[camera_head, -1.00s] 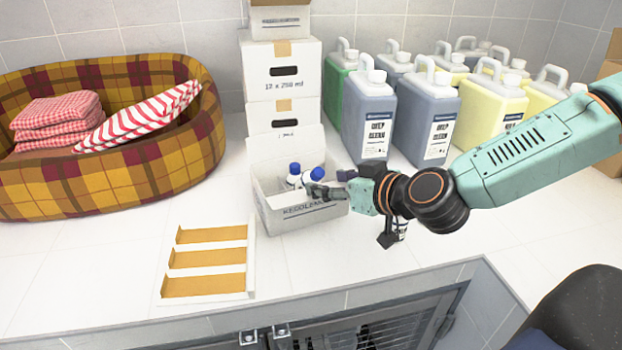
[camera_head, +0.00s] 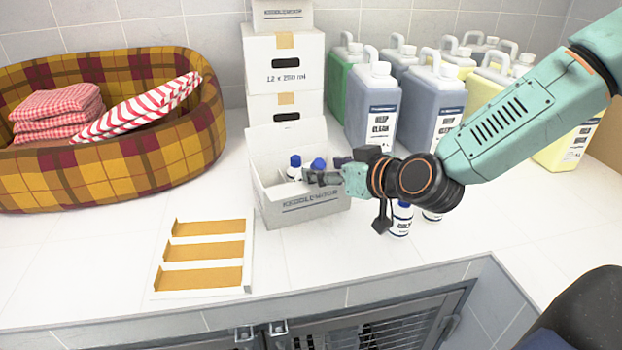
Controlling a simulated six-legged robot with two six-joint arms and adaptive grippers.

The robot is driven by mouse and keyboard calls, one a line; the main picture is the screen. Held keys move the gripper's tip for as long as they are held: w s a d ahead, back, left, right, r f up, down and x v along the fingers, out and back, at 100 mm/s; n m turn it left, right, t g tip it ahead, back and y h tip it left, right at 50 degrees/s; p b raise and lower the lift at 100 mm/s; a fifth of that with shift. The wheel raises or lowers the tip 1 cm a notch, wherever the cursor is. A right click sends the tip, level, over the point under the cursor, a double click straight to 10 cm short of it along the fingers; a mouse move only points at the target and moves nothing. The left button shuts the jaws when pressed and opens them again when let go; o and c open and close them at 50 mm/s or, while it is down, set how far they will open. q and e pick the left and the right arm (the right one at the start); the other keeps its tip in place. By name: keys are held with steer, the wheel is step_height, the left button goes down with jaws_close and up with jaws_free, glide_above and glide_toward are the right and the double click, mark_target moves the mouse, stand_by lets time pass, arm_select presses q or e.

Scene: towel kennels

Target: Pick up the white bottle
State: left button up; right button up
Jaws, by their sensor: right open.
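Two white bottles with blue caps stand in the open white box (camera_head: 300,208). One white bottle (camera_head: 294,174) is at the left inside it, and the other (camera_head: 318,165) is just right of it, partly hidden. My right gripper (camera_head: 312,178) is open over the box, its fingers pointing left close to the right bottle; I cannot tell whether they touch it. Another white bottle (camera_head: 400,220) stands on the counter below my right wrist, with one more (camera_head: 432,215) beside it, mostly hidden by my arm. My left gripper is not in view.
A white rack with orange-brown slots (camera_head: 203,252) lies at the front left. A plaid pet bed (camera_head: 180,155) with folded towels fills the left. Stacked cartons (camera_head: 283,75) and several large jugs (camera_head: 372,115) stand behind. The counter's front centre is clear.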

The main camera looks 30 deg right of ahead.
mark_target(309, 164)
steer(key=shift+w+d+f, duration=0.1)
steer(key=shift+w+f, duration=0.25)
steer(key=shift+w, duration=0.35)
steer(key=shift+w+a+b, duration=0.2)
steer(key=shift+w+b, duration=0.15)
steer(key=shift+w+a+r, duration=0.1)
steer(key=shift+w+a, duration=0.5)
steer(key=shift+w+f+b, duration=0.3)
steer(key=shift+w+f, duration=0.05)
steer(key=shift+w, duration=0.3)
steer(key=shift+w+f, duration=0.25)
steer(key=shift+w, duration=0.35)
steer(key=shift+s+a+r, duration=0.1)
steer(key=shift+s+r, duration=0.1)
steer(key=shift+s, duration=0.05)
steer(key=shift+c, duration=0.3)
steer(key=shift+s, duration=0.1)
steer(key=shift+c, duration=0.8)
steer(key=shift+w+f, duration=0.15)
steer(key=shift+w, duration=0.1)
steer(key=c, duration=0.6)
steer(key=shift+s, duration=0.15)
steer(key=c, duration=0.5)
